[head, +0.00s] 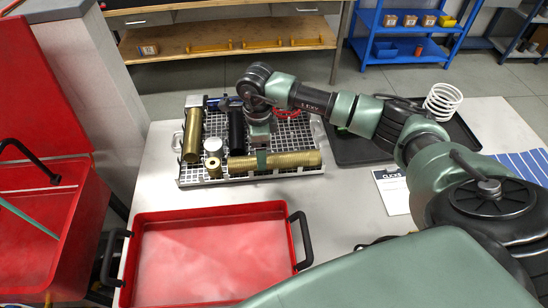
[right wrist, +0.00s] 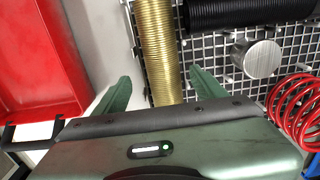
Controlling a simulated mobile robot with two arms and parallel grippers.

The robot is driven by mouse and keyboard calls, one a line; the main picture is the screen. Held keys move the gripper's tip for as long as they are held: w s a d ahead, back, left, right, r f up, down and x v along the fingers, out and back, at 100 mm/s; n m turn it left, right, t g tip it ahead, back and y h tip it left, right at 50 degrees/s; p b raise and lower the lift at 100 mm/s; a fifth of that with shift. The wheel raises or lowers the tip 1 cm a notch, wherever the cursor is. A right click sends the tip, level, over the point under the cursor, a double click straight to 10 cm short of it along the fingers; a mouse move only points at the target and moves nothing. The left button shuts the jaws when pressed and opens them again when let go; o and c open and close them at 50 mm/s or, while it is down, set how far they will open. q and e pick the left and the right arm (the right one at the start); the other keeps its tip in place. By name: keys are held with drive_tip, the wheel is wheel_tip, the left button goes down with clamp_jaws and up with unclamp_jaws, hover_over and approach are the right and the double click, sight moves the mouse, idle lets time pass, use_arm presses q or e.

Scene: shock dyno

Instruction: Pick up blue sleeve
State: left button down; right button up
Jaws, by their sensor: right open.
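A blue piece (head: 213,102), partly hidden, shows at the back of the grey wire basket (head: 318,176) in the head view; I cannot tell for sure that it is the blue sleeve. A bit of blue also shows at the lower right corner of the right wrist view (right wrist: 313,165). My right gripper (head: 262,160) is low over the basket's front side, at a long gold threaded sleeve (head: 298,160). In the right wrist view its open fingers (right wrist: 160,86) stand on either side of the gold sleeve (right wrist: 158,40), with gaps. My left gripper is out of view.
The basket also holds a gold cylinder (head: 193,135), a black cylinder (head: 237,135), a silver-white round piece (head: 213,144), a short gold ring (head: 214,167) and a red spring (right wrist: 295,110). An empty red tray (head: 215,255) stands in front. A black tray (head: 355,150) lies right.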

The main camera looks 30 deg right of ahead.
drive_tip(key=f, duration=0.1)
drive_tip(key=f+p, duration=0.1)
drive_tip(key=f, duration=0.2)
drive_tip(key=shift+w+a+f, duration=0.15)
drive_tip(key=shift+w+f, duration=0.2)
drive_tip(key=shift+c, duration=0.3)
clamp_jaws()
drive_tip(key=shift+r, duration=0.1)
